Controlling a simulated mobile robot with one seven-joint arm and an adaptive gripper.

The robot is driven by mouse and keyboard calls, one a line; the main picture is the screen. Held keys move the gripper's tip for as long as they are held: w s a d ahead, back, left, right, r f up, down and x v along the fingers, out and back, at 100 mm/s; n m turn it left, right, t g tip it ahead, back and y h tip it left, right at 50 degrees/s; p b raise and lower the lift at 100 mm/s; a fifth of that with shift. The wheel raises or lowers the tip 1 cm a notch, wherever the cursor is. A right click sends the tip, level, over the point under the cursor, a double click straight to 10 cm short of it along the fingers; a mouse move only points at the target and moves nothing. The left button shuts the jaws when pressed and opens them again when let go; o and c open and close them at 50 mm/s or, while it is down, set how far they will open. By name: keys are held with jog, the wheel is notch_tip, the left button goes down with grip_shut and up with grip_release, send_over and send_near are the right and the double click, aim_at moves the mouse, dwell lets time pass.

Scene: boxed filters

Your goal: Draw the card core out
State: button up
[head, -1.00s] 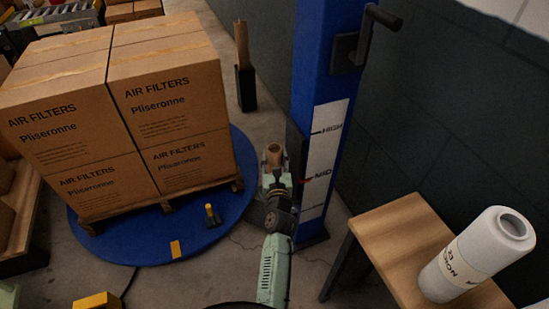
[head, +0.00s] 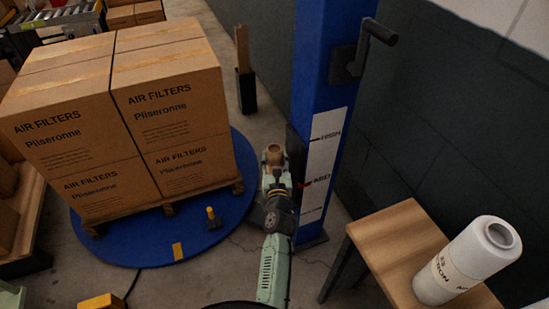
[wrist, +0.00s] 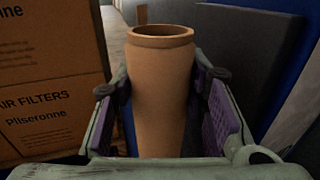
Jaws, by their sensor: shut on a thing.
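The card core (wrist: 162,85) is a plain brown tube with an open, rimmed top, standing nearly upright in the wrist view. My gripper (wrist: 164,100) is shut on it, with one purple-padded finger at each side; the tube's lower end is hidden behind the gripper. In the head view the core's top (head: 273,156) shows small, with my gripper (head: 275,176) around it, in front of the blue mast (head: 325,70). I cannot tell whether the core still sits on anything below.
The mast carries a HIGH/MID scale and a crank handle (head: 382,32). Stacked air filter boxes (head: 175,105) stand on a pallet on the blue turntable (head: 235,175) at left. A white film roll (head: 465,262) stands tilted in view on a wooden table (head: 395,240) at right.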

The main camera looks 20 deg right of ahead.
aim_at(274, 150)
jog(key=shift+r+p, duration=2.4)
jog(key=shift+r, duration=0.2)
notch_tip(274, 150, up, 9)
dwell(0.4)
